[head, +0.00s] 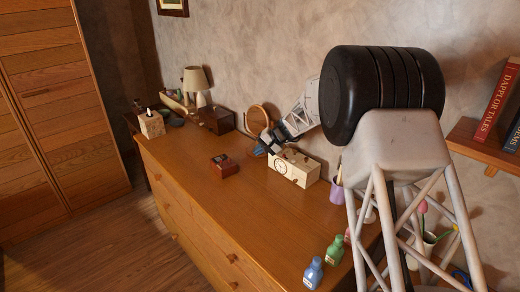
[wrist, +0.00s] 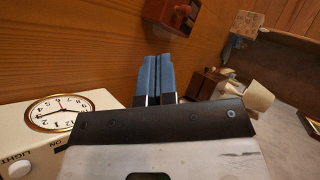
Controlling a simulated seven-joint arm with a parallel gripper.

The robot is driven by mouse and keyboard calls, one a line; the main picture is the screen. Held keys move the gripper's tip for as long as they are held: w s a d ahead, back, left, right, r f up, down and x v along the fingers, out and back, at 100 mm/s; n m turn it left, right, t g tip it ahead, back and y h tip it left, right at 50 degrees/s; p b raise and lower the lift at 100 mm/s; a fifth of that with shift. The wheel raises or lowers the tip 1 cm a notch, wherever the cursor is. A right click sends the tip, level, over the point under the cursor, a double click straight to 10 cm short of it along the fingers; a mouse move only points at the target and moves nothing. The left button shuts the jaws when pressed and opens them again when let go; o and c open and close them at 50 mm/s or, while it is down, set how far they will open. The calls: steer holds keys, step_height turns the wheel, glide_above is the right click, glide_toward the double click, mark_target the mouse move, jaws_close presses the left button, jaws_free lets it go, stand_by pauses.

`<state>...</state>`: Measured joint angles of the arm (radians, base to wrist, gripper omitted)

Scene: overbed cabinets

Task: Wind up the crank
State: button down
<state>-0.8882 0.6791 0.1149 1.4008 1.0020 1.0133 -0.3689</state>
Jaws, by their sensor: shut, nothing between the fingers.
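The likely crank object is a small dark red box (head: 224,165) on the dresser top, with a small detail on its upper face. It also shows at the top of the wrist view (wrist: 176,14), beyond my fingertips. The crank handle itself is too small to make out for certain. My gripper (head: 257,151) is above the dresser, right of the red box and beside the cream clock radio. In the wrist view its blue fingers (wrist: 157,73) are together, with nothing between them. They are apart from the red box.
The cream clock radio (head: 293,168) stands close by my gripper. A brown wooden box (head: 216,121), a lamp (head: 196,80) and a tissue box (head: 151,124) stand at the far end. Small bottles (head: 313,273) stand at the near edge. The dresser's front middle (head: 190,188) is clear.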

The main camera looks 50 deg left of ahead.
mark_target(230, 163)
steer(key=x, duration=0.8)
steer(key=shift+s+a+r, duration=0.3)
steer(key=shift+s+a, duration=0.05)
steer(key=shift+a, duration=0.05)
steer(key=shift+s+a, duration=0.7)
steer(key=shift+a, duration=0.2)
steer(key=shift+s+d+m+t+y, duration=0.1)
steer(key=shift+s+m+t+y, duration=0.15)
steer(key=shift+m+t, duration=0.25)
steer(key=shift+s+m+t+y, duration=0.15)
steer(key=shift+m+t+y, duration=0.15)
steer(key=shift+m, duration=0.3)
